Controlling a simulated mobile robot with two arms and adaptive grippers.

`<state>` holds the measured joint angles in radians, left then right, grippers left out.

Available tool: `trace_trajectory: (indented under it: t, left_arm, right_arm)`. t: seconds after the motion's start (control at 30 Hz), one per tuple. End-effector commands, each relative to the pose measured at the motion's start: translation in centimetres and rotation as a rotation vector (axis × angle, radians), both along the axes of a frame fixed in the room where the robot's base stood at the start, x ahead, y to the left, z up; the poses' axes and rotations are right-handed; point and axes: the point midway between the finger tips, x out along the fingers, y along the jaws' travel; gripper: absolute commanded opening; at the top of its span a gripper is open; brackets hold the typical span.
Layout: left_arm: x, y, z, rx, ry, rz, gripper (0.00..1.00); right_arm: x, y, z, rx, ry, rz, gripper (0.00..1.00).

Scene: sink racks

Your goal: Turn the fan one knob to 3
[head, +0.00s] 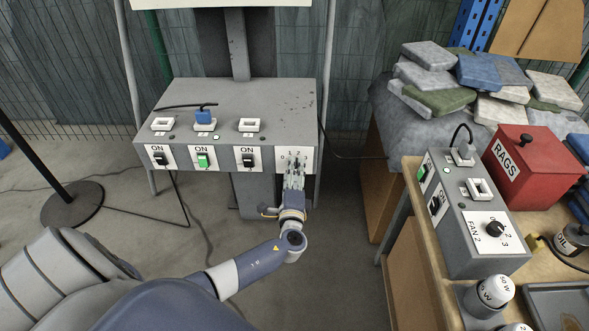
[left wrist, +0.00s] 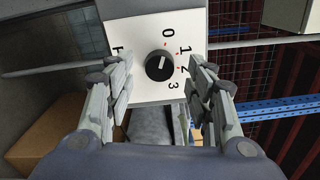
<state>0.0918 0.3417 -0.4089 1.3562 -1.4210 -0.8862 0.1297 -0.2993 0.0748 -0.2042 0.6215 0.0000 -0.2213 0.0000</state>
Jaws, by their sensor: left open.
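The fan one knob (left wrist: 160,65) is round and black, on a white plate (left wrist: 132,40) marked 0, 1, 2 and 3 in the left wrist view. Its pale mark seems to point near the 0, but it is small. In the head view the plate (head: 308,156) is at the right end of the grey console's front, and my gripper hides the knob. My left gripper (head: 294,175) is in front of the plate. In the left wrist view its open fingers (left wrist: 160,85) stand on either side of the knob, apart from it, with nothing between them held.
The grey console (head: 270,100) also carries several ON switches, one green (head: 203,160). On the right, a bench (head: 415,225) holds a second grey box with a FAN 2 knob (head: 495,229) and a red RAGS box (head: 530,165). A black stand base (head: 70,203) is at left.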

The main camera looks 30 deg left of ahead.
Motion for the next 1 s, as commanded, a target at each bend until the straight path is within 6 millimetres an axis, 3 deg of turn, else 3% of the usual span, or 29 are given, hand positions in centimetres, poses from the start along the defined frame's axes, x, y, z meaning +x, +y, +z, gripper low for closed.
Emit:
trace_trajectory:
  t: [0.2, 0.47, 0.67, 1.0]
  left_arm:
    - [1.26, 0.77, -0.02, -0.001, 0.001, -0.001, 0.49]
    - [1.33, 0.82, -0.07, -0.001, 0.001, -0.001, 0.49]
    - [1.31, 0.81, -0.07, -0.001, 0.002, -0.001, 0.06]
    - [1.29, 0.78, -0.09, 0.016, 0.012, -0.001, 0.05]
  right_arm:
    - [-0.48, -0.84, 0.06, -0.01, 0.007, -0.004, 0.0]
    - [-0.37, -0.94, 0.06, -0.011, 0.005, -0.004, 0.0]
    - [-0.21, -0.9, 0.06, -0.01, 0.002, -0.004, 0.0]
    - [-0.06, -0.54, 0.08, -0.006, 0.0, -0.002, 0.0]
